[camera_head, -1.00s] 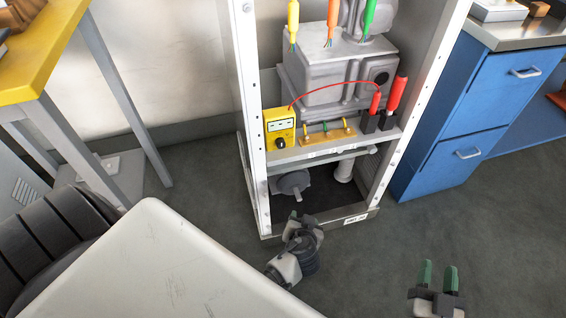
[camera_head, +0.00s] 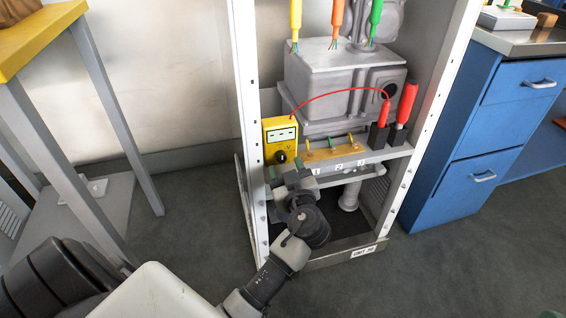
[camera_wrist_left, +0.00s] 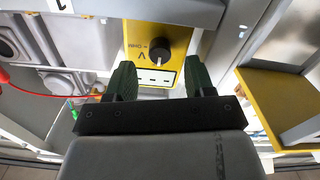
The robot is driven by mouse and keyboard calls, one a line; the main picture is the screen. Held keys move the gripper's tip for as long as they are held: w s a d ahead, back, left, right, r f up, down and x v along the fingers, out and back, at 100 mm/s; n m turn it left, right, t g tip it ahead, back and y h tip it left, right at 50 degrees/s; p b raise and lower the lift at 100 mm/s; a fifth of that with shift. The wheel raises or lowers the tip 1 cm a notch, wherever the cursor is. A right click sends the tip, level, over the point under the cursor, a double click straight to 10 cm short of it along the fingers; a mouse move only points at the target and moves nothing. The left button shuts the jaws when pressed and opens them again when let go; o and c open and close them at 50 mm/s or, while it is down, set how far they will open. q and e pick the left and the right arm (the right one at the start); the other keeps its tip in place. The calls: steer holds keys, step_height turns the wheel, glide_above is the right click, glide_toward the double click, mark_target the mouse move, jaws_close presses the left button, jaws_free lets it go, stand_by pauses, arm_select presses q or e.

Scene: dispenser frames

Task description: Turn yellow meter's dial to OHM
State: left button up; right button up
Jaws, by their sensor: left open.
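The yellow meter (camera_head: 288,143) stands upright on the rack shelf, with a white display and a black dial low on its face. In the left wrist view the meter (camera_wrist_left: 135,33) is upside down, and its black dial (camera_wrist_left: 159,50) shows between my fingers. OHM and V are printed beside the dial; I cannot tell for sure where it points. My left gripper (camera_wrist_left: 160,82) is open with a green finger on each side. In the head view my left gripper (camera_head: 290,177) is just below and in front of the meter, apparently not touching the dial. Only a green sliver of my right gripper shows at the bottom right corner.
White rack posts (camera_head: 247,120) flank the meter. A red lead (camera_head: 335,94) arches above the shelf from the meter to a red plug. A blue cabinet (camera_head: 490,130) stands at the right.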

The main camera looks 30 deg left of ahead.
mark_target(282, 160)
arm_select(q)
steer(key=shift+x, duration=1.65)
steer(key=c, duration=0.9)
